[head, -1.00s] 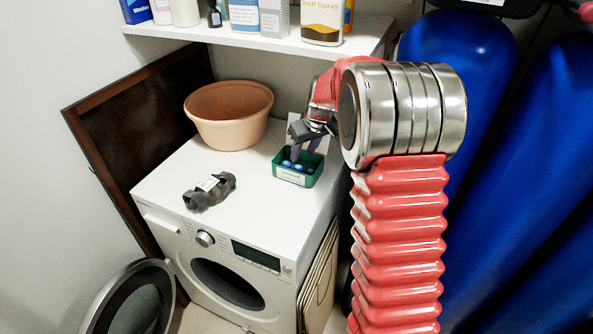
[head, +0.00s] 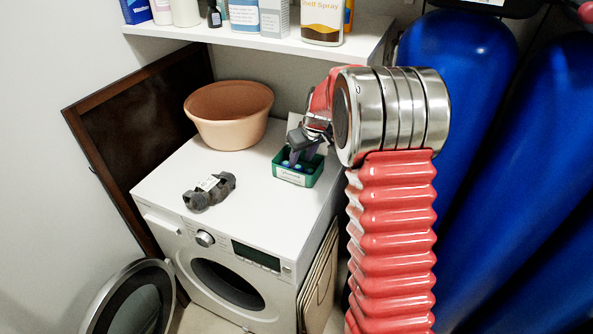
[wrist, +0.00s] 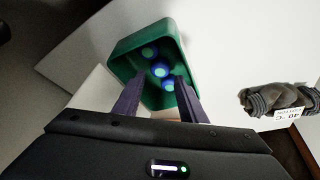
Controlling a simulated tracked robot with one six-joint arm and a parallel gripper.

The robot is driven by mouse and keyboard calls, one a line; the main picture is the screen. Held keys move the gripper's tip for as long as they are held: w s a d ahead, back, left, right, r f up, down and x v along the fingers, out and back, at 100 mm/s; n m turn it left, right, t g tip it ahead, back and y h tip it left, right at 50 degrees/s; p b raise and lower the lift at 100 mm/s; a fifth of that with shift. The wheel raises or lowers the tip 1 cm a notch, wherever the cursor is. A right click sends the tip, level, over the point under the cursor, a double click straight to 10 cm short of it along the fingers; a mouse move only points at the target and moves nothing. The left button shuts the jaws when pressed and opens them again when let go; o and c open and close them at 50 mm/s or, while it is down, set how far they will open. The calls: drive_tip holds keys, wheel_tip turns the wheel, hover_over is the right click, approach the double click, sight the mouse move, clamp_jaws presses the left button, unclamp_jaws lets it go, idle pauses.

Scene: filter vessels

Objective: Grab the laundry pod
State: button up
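Several blue-and-green laundry pods lie in a small green box (head: 295,180) on top of the washing machine, near its right back. In the wrist view the pods (wrist: 160,70) form a rough row inside the green box (wrist: 122,62). My gripper (wrist: 157,90) is open, with its two dark purple fingers apart at the near edge of the box and nothing held between them. The nearest pod lies between the fingertips in the picture. In the head view my gripper (head: 300,160) points down into the box, and its fingers partly hide the pods.
The white washing machine (head: 160,187) also carries a grey rolled textile with a label (head: 209,191) and a terracotta tub (head: 229,118). A shelf of bottles (head: 290,43) hangs above the back. Large blue cylinders (head: 462,60) stand at the right.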

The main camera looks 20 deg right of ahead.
sight(297, 169)
drive_tip(key=x, duration=0.4)
drive_tip(key=shift+s, duration=0.1)
drive_tip(key=shift+c, duration=0.3)
drive_tip(key=c, duration=0.7)
